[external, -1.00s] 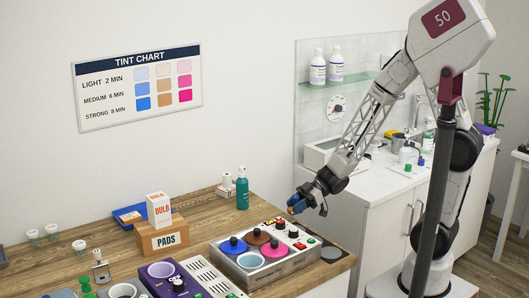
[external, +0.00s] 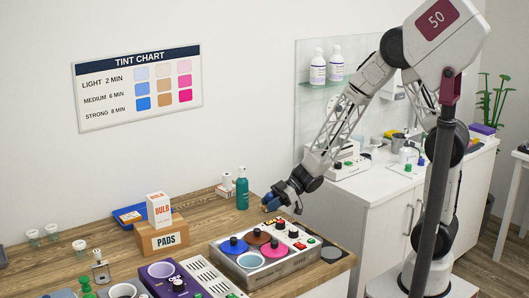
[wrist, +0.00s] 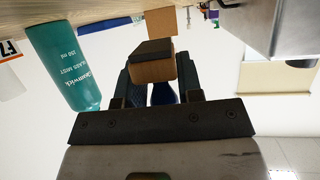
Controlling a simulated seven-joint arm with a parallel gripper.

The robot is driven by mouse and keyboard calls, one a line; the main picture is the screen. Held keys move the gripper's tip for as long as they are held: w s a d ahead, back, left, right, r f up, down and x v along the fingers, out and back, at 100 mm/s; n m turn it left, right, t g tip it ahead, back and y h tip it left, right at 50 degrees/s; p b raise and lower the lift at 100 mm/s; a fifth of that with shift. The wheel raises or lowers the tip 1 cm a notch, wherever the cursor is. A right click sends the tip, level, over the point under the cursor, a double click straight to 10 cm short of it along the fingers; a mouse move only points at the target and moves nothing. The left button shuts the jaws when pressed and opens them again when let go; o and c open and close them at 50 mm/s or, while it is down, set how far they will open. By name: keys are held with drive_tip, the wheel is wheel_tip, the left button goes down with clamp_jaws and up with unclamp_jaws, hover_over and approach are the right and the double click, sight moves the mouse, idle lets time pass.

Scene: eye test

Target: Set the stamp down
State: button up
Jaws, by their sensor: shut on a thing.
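The stamp is a wooden block (wrist: 150,70) with a dark flat face, and blue shows behind it between the fingers. My gripper (wrist: 160,98) is shut on it. In the external view my gripper (external: 272,203) holds the stamp's small blue part in the air, above the back right of the wooden table (external: 205,208). It is behind the metal unit with coloured pots and right of the teal bottle. The stamp's lower side is hard to make out there. In the wrist view the dark face points away from the gripper and the block looks clear of the table.
The teal bottle (external: 242,190) stands close by, and it also shows in the wrist view (wrist: 62,65). The metal unit (external: 296,266) is in front. The PADS box (external: 168,239) carries a BULB box (external: 158,210). Bare wood lies between the PADS box and the bottle.

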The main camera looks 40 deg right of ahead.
sight(266, 210)
drive_tip(key=shift+w+a+f, duration=0.2)
drive_tip(key=shift+w+a, duration=0.35)
drive_tip(key=shift+w, duration=0.2)
drive_tip(key=shift+f, duration=1.45)
drive_tip(key=shift+f, duration=0.2)
drive_tip(key=o, duration=0.9)
drive_tip(key=shift+d, duration=0.1)
drive_tip(key=shift+v, duration=3.9)
drive_tip(key=shift+r, duration=0.1)
